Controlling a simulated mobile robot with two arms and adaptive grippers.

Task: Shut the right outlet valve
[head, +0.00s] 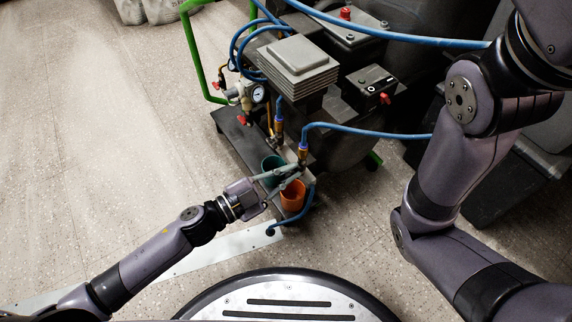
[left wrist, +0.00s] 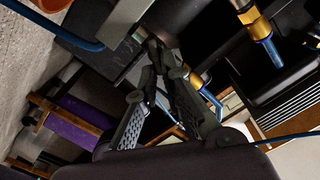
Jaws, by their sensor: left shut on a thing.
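The right outlet valve (head: 303,153) is a small brass fitting with a blue collar, at the front of the machine, with a blue hose leading off right. My left gripper (head: 299,168) reaches in from the left, its fingers closed together at the foot of this valve. In the left wrist view its fingertips (left wrist: 160,58) meet on a small dark part; they hide most of it, so the handle's angle cannot be told. A second brass outlet valve (head: 278,128) stands behind to the left. My right arm crosses the right side; its gripper is out of view.
An orange cup (head: 292,197) and a teal cup (head: 271,167) stand just below the valves, close to my left fingers. A pressure gauge (head: 258,94), a green frame (head: 193,50) and a black box with a red knob (head: 369,84) lie farther back.

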